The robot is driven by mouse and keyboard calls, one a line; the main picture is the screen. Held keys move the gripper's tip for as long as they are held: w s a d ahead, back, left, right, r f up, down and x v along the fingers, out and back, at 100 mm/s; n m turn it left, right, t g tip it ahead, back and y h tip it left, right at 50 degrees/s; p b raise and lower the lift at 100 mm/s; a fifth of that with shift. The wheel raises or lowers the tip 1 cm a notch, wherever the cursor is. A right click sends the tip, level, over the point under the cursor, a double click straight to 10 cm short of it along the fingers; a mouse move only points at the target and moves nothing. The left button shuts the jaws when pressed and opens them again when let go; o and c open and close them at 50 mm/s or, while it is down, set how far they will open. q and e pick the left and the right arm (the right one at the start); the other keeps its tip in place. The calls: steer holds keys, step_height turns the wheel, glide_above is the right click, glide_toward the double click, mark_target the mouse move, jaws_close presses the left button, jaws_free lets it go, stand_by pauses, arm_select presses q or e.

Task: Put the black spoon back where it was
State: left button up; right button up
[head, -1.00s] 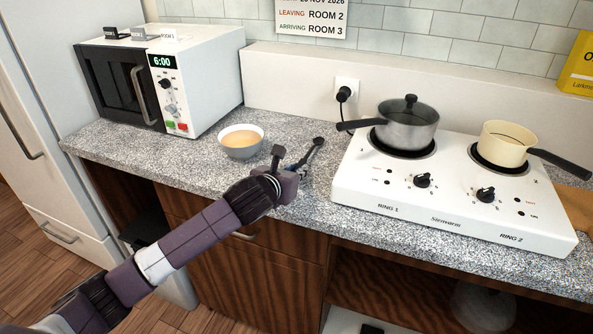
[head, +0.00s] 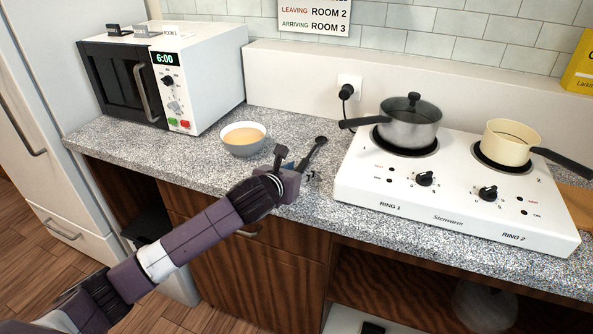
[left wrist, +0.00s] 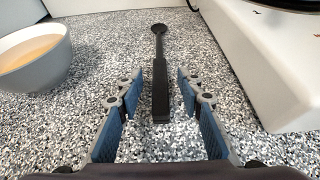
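The black spoon (head: 320,141) lies on the speckled counter between the bowl and the hob. In the left wrist view the spoon (left wrist: 160,82) points away from me, bowl end far, handle end near. My left gripper (head: 297,167) is low over the counter at the handle end. In the left wrist view its blue-padded fingers (left wrist: 157,88) are open, one on each side of the handle, with gaps on both sides. In the head view the gripper hides most of the handle. My right gripper is in neither view.
A bowl of orange-tan contents (head: 243,139) stands left of the gripper. The white two-ring hob (head: 450,215) is to the right, with a lidded grey pot (head: 410,122) and a cream saucepan (head: 510,138). A microwave (head: 215,75) stands at the back left.

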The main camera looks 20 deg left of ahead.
arm_select(q)
steer(key=v, duration=1.2)
steer(key=shift+f, duration=0.1)
